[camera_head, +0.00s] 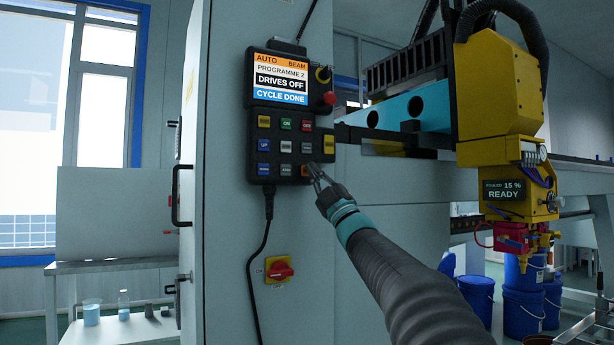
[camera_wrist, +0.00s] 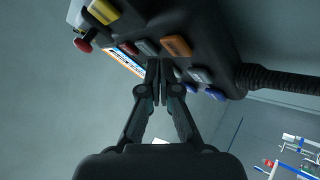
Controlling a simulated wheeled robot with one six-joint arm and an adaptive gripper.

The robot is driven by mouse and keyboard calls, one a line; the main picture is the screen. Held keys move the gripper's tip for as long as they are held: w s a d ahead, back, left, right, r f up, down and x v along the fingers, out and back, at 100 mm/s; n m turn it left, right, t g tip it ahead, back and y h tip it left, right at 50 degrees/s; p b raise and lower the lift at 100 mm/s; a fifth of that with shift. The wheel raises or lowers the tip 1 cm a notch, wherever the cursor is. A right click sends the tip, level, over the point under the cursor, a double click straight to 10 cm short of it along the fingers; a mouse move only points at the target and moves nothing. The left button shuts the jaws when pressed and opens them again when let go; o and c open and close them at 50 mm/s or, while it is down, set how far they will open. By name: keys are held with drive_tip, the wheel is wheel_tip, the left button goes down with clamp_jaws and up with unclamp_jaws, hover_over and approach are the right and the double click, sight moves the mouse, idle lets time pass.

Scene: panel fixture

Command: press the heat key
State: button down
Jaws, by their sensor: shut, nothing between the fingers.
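The black control pendant (camera_head: 291,148) hangs on the grey cabinet, with several coloured keys below its screen (camera_head: 280,80). No key label clearly reads heat. An orange key (camera_head: 305,170) sits at the lower right of the key block, partly hidden by my fingertips; it also shows in the wrist view (camera_wrist: 176,46), its lettering too small to read. My gripper (camera_head: 315,172) is shut and empty, its tips close by the orange key. In the wrist view the closed tips (camera_wrist: 158,68) lie just beside that key; whether they touch the pendant I cannot tell.
A red stop button (camera_head: 329,98) sticks out at the pendant's right. A cable hangs below it, near a red rotary switch (camera_head: 280,270). The screen reads DRIVES OFF and CYCLE DONE. A yellow machine head (camera_head: 500,90) reading READY stands to the right.

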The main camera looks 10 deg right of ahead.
idle(0.3)
drive_tip(key=shift+s+d+b, duration=0.25)
drive_tip(key=shift+s+b, duration=0.3)
drive_tip(key=shift+s, duration=0.25)
drive_tip(key=shift+s+d+b, duration=0.3)
drive_tip(key=shift+s+b, duration=0.3)
drive_tip(key=shift+s, duration=0.25)
drive_tip(key=shift+s+d+b, duration=0.25)
drive_tip(key=shift+s+b, duration=0.3)
drive_tip(key=shift+s, duration=0.25)
